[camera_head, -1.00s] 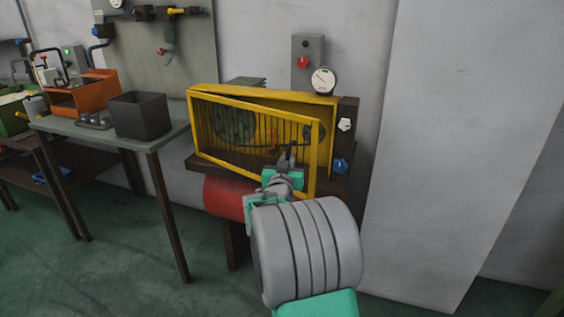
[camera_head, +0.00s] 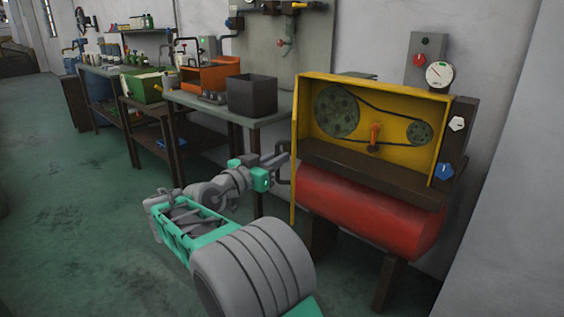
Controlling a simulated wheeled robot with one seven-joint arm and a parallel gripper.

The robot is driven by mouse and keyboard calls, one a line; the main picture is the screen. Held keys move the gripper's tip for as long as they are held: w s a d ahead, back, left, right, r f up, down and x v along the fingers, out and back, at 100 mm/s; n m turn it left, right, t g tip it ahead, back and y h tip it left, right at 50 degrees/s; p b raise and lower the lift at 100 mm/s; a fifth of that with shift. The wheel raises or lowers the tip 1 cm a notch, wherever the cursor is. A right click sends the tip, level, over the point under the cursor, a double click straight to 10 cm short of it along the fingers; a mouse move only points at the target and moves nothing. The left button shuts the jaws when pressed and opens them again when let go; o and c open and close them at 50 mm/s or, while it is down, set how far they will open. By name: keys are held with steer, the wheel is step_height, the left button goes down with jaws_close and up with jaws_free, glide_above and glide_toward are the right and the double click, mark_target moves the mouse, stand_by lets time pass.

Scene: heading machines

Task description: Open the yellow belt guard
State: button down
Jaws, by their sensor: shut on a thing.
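The yellow belt guard (camera_head: 293,187) is hinged at the left side of the yellow housing (camera_head: 374,87). It is swung wide open and shows almost edge-on as a narrow upright strip. Inside the uncovered housing are a large pulley (camera_head: 337,110), a small pulley (camera_head: 419,132), a dark belt and an orange lever (camera_head: 375,136). My gripper (camera_head: 282,160) is at the guard's left, shut on its dark handle (camera_head: 281,177). The fingertips are small and partly hard to make out against the table legs.
A red tank (camera_head: 368,209) lies under the housing on dark legs. A table (camera_head: 270,117) with a dark bin (camera_head: 252,95) stands close behind my gripper, its legs near my arm. Green floor (camera_head: 90,230) is open at the left.

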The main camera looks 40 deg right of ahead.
steer(key=shift+w+a+r, duration=0.1)
steer(key=shift+w+a, duration=0.35)
steer(key=shift+w, duration=0.05)
steer(key=c, duration=1.5)
jaws_free()
steer(key=shift+d, duration=0.1)
steer(key=shift+o, duration=0.2)
